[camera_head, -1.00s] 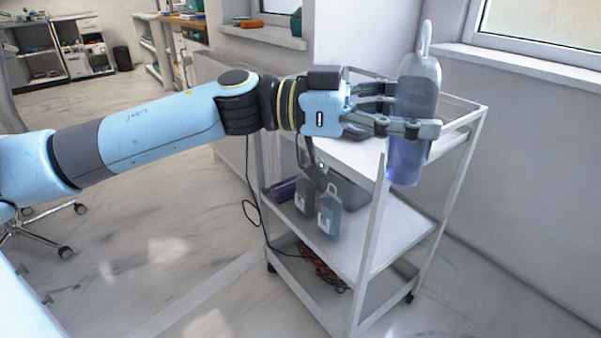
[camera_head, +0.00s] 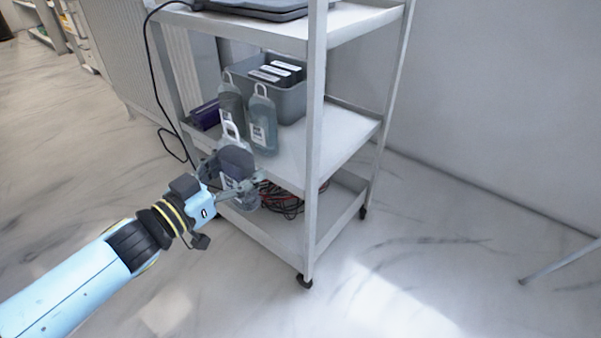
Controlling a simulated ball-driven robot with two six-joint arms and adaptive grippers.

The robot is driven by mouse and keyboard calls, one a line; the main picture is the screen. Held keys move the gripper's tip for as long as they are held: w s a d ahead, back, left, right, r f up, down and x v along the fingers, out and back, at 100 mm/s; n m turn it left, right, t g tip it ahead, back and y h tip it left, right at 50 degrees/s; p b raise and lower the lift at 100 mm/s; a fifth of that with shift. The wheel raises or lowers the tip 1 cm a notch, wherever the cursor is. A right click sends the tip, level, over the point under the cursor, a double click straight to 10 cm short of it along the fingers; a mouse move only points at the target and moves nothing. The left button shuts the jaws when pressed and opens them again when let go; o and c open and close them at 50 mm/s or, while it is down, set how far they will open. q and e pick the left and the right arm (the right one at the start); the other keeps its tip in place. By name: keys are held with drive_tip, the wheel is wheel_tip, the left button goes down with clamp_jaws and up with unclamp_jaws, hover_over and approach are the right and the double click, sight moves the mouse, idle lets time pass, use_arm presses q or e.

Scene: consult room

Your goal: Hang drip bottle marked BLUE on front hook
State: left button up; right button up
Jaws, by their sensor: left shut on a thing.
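My left gripper (camera_head: 240,184) is shut on a clear drip bottle (camera_head: 237,160) with a loop at its top and dark bluish contents. The bottle is upright at the front left of the cart, near middle shelf height. The fingers cover part of its body, and its label is too small to read. Two similar bottles stand on the middle shelf behind it: a left bottle (camera_head: 230,101) and a right bottle (camera_head: 263,125), both with loops and pale labels. I cannot read a colour word on either. No hook shows. My right gripper is not in view.
The white cart's middle shelf (camera_head: 335,130) also holds a grey bin (camera_head: 290,103) with dark labelled items and a purple object (camera_head: 204,115). Red and black cables (camera_head: 282,203) lie on the bottom shelf. A black cord hangs at the left.

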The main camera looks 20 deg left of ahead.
use_arm(q)
drive_tip(key=shift+r, duration=0.1)
drive_tip(key=f+b+x, duration=0.1)
drive_tip(key=b+x, duration=0.1)
drive_tip(key=x, duration=0.4)
drive_tip(key=f+b+x, duration=0.1)
drive_tip(key=b+x, duration=0.2)
drive_tip(key=x, duration=0.3)
drive_tip(key=f+b+x, duration=0.1)
drive_tip(key=b+x, duration=0.1)
drive_tip(key=x, duration=0.4)
drive_tip(key=shift+f+b, duration=0.2)
drive_tip(key=shift+b, duration=0.1)
drive_tip(key=shift+r, duration=0.15)
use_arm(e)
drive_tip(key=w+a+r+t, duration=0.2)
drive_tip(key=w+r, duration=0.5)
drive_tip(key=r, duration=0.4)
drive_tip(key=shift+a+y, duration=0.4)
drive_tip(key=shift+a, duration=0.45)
use_arm(q)
drive_tip(key=shift+f, duration=0.35)
drive_tip(key=o, duration=1.4)
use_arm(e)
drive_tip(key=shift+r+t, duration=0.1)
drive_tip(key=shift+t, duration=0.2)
use_arm(q)
drive_tip(key=shift+o, duration=0.2)
